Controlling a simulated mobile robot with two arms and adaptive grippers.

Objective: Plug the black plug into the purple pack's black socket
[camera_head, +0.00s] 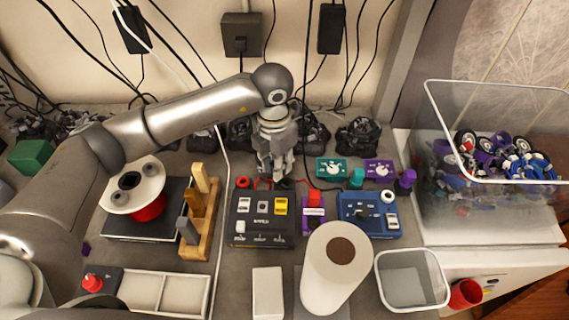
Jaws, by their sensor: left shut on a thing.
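My left gripper (276,172) points down behind the black control box, left of the purple pack. It is shut on the black plug (286,184), which shows only as a small dark shape below the fingertips. The purple pack (313,214) stands between the black control box and a blue box, with a red plug (315,197) at its back end. Its black socket cannot be made out at this size. The black plug is apart from the pack, a little to its upper left. My right gripper is not in view.
The black control box (262,226) and blue box (369,214) flank the pack closely. A white paper roll (336,266) stands in front of it. Teal (332,169) and purple (380,170) dial units sit behind. A dark cable hangs down close to the pack. Wooden rack (199,220) stands left.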

